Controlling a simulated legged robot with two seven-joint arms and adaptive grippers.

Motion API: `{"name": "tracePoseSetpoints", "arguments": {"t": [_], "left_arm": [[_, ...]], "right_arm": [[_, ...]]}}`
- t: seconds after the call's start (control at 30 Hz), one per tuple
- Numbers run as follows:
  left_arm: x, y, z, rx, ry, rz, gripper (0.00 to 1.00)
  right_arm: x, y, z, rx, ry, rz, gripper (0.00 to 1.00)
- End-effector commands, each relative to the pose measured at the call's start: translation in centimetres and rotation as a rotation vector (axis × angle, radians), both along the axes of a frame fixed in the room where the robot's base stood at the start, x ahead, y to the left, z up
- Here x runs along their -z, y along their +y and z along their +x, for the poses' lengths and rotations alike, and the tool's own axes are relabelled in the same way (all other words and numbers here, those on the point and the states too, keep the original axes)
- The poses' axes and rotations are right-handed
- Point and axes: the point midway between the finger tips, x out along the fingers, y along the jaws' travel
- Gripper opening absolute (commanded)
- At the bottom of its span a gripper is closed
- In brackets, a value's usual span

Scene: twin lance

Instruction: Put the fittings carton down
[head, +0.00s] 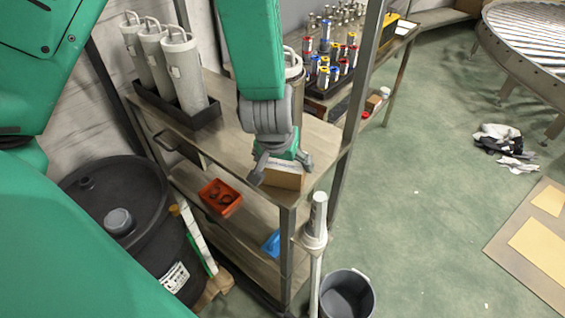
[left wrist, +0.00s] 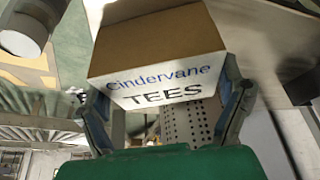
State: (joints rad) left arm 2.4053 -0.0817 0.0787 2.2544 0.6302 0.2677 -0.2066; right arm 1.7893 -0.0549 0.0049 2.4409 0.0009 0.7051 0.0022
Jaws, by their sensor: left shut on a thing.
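The fittings carton (head: 287,179) is a small brown box at the front corner of the rack's wooden top (head: 228,143). In the left wrist view the carton (left wrist: 158,45) is large, with a brown side and a white face lettered "Cindervane TEES". My left gripper (head: 281,170) is shut on the carton from above, and one finger (left wrist: 238,105) shows at each side of it in the left wrist view. The gripper partly hides the carton in the head view. I cannot tell whether the carton touches the rack top. My right gripper is not in view.
Grey cylinders (head: 172,65) stand in a black tray (head: 178,119) on the rack top. An orange bin (head: 220,197) sits on a lower shelf. A rack post (head: 358,85), a white pole (head: 316,235), a bucket (head: 346,295) and a black drum (head: 115,200) are nearby.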

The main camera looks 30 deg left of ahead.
Motion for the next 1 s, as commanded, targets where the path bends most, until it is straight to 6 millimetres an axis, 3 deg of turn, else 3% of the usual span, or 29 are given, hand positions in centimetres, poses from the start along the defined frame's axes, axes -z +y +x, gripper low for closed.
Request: {"name": "tracePoseSetpoints", "arguments": {"t": [0.13,0.27,1.0], "left_arm": [[-0.6,-0.2,-0.3,0.005,0.009,-0.003,0.43],[-2.6,-0.2,-0.2,0.006,0.002,-0.001,0.43],[-20.4,-0.2,-0.1,0.007,-0.006,0.005,0.43]], "right_arm": [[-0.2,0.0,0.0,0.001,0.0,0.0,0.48],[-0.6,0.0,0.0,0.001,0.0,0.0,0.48],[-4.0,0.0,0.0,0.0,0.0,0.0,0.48]]}}
